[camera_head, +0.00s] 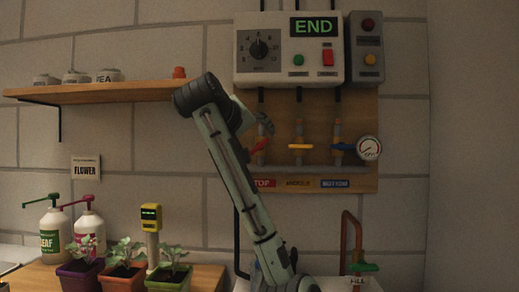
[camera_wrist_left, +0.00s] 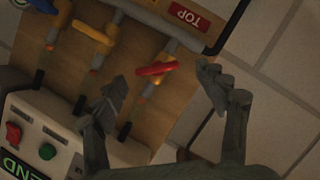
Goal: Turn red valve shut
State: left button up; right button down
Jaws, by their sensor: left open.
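The red valve (camera_head: 259,146) is the leftmost of three valves on the wooden panel, above the TOP label (camera_head: 264,183). Its handle is tilted, with its right end higher in the head view. In the left wrist view the red handle (camera_wrist_left: 157,69) lies obliquely across its pipe. My left gripper (camera_head: 266,123) is just above the red valve in the head view. In the left wrist view its open fingers (camera_wrist_left: 164,78) appear on either side of the handle, with nothing visibly held. My right gripper is not in view.
A yellow valve (camera_head: 300,147) and a blue valve (camera_head: 343,147) sit to the right, with handles roughly level. A pressure gauge (camera_head: 369,147) is beyond them. A control box (camera_head: 288,48) reading END hangs above. A shelf (camera_head: 110,92) is left; potted seedlings (camera_head: 124,276) stand below.

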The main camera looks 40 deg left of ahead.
aim_at(259, 146)
pick_arm(q)
jog(key=shift+x, duration=2.15)
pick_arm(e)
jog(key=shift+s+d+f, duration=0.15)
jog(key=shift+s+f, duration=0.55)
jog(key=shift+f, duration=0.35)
pick_arm(q)
jog(key=shift+w+d+r, duration=0.1)
jog(key=c, duration=1.2)
jog(key=shift+o, duration=0.2)
jog(key=m+g+y, duration=0.1)
jog(key=m, duration=0.2)
jog(key=shift+g, duration=0.3)
jog(key=shift+m+g+y, duration=0.6)
jog(key=shift+m+y, duration=0.2)
jog(key=shift+m, duration=0.5)
